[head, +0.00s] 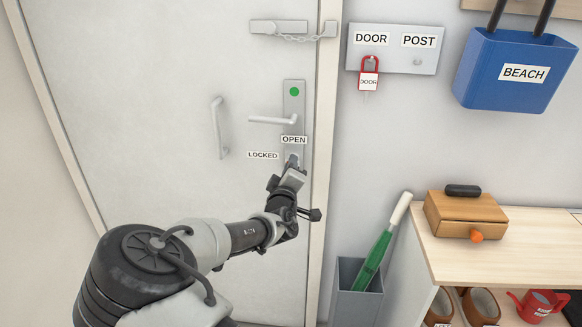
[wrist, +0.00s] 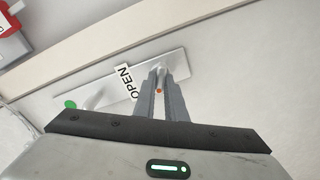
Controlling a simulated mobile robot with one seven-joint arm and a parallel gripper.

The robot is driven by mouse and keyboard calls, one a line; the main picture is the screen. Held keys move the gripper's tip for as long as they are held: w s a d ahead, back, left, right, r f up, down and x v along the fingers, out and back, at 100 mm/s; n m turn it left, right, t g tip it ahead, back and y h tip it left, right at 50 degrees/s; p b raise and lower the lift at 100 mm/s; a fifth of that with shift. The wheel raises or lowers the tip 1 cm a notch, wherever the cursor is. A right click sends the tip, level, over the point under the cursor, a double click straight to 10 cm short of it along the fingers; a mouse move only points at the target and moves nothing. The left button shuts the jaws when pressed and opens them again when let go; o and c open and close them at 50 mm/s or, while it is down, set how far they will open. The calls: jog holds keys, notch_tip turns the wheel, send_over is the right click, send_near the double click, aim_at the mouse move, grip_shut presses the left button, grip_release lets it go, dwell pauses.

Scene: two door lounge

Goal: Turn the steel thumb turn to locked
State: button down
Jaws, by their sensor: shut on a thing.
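The steel thumb turn (wrist: 161,70) is on the lower part of the lock plate (head: 293,105) of the white door (head: 160,130). The OPEN label (head: 293,139) is just above it and the LOCKED label (head: 262,155) is to its left. My gripper (head: 292,166) is at the thumb turn, its two fingers shut on it. In the wrist view the fingers (wrist: 161,78) hide most of the turn, so its exact angle is hard to tell. A small orange-red dot (wrist: 159,92) shows between the fingers. A green dot (head: 294,92) is at the plate's top.
A lever handle (head: 270,120) is above the turn, and a pull handle (head: 220,128) is to its left. A door chain (head: 295,37) spans the top. Right of the frame are a grey bin with an umbrella (head: 355,290), a wooden shelf unit (head: 470,245) and a key board (head: 395,60).

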jog(key=n, duration=0.4)
jog(key=shift+f+n+b, duration=0.1)
jog(key=shift+n+b, duration=0.2)
jog(key=shift+b, duration=0.05)
dwell(0.4)
jog(key=c, duration=1.8)
grip_release()
jog(key=s+p, duration=0.1)
jog(key=s, duration=1.6)
jog(key=shift+s+a+p, duration=0.25)
jog(key=shift+a+p, duration=0.05)
jog(key=shift+p, duration=0.1)
